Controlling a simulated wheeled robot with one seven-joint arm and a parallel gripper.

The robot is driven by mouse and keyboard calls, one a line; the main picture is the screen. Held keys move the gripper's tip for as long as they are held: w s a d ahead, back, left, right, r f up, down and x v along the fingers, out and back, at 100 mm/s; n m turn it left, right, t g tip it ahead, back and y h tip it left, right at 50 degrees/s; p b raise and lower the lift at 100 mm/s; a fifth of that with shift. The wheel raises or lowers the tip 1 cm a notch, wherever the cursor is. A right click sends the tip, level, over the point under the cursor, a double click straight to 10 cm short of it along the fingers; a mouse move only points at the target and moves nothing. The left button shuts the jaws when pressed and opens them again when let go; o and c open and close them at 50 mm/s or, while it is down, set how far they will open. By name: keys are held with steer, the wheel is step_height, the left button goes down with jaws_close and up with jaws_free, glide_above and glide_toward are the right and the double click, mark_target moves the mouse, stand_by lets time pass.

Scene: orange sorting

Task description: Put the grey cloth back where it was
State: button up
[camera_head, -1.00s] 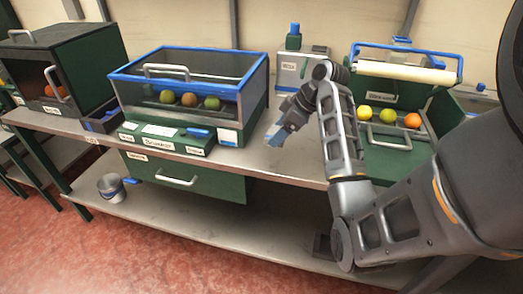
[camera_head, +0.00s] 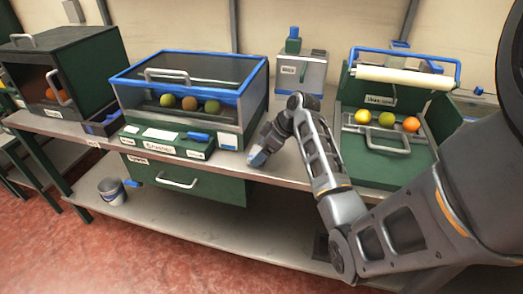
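My gripper (camera_head: 258,156) points down at the worktop, just right of the front corner of the glass-lidded box. A small pale blue-grey patch shows at its tip. I cannot tell whether this is the grey cloth or part of the fingers, nor whether the fingers are open or shut. I cannot make out the grey cloth for certain anywhere else.
The glass-lidded box (camera_head: 240,118) with a blue frame holds several fruits. A dark green cabinet (camera_head: 85,62) stands left. A grey-white dispenser (camera_head: 301,72) stands behind my arm. A green station (camera_head: 380,168) at right holds three fruits. A bucket (camera_head: 112,190) sits on the lower shelf.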

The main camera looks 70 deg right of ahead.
steer(key=o, duration=0.8)
steer(key=v, duration=1.2)
steer(key=shift+d, duration=0.1)
